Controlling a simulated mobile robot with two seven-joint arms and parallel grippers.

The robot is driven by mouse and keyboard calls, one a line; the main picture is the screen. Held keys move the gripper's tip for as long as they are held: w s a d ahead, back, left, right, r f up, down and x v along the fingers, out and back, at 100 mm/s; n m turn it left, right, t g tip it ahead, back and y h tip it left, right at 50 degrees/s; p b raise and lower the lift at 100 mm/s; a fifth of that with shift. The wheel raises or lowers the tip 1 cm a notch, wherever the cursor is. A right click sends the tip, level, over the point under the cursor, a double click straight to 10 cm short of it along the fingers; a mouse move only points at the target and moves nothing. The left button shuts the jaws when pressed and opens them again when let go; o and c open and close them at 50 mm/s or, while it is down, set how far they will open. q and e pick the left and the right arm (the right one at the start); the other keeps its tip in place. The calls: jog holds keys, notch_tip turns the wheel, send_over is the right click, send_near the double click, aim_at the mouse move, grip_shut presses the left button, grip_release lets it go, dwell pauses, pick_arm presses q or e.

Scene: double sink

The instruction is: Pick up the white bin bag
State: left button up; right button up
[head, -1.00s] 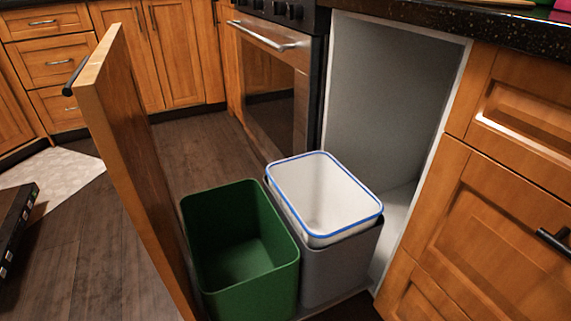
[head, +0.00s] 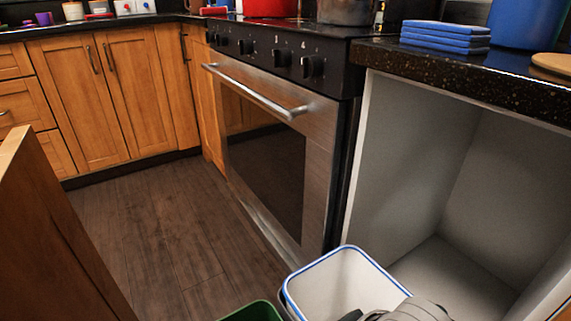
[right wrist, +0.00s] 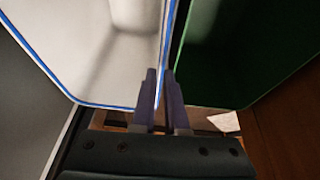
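The white bin bag (head: 345,285) has a blue rim and lines a bin at the bottom of the head view, its lower part cut off. In the right wrist view the bag (right wrist: 100,50) fills the upper left, its rim running down between my fingers. My right gripper (right wrist: 160,75) has its two fingers close together, with the blue rim pinched between them. The wrist part of my right arm covers the near edge of the bag in the head view. My left gripper is not in view.
A green bin (head: 255,312) stands directly left of the bag; it also shows in the right wrist view (right wrist: 215,60). The cabinet door (head: 50,240) stands open at left. The oven (head: 275,165) is behind, and the empty cabinet space (head: 450,270) is at right. Floor behind the bins is clear.

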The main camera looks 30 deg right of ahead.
jog(key=b+x, duration=0.4)
jog(key=x, duration=0.1)
jog(key=shift+f, duration=0.2)
jog(key=shift+w, duration=0.15)
jog(key=shift+f+b, duration=0.1)
jog(key=shift+b, duration=0.2)
grip_shut()
dwell(1.3)
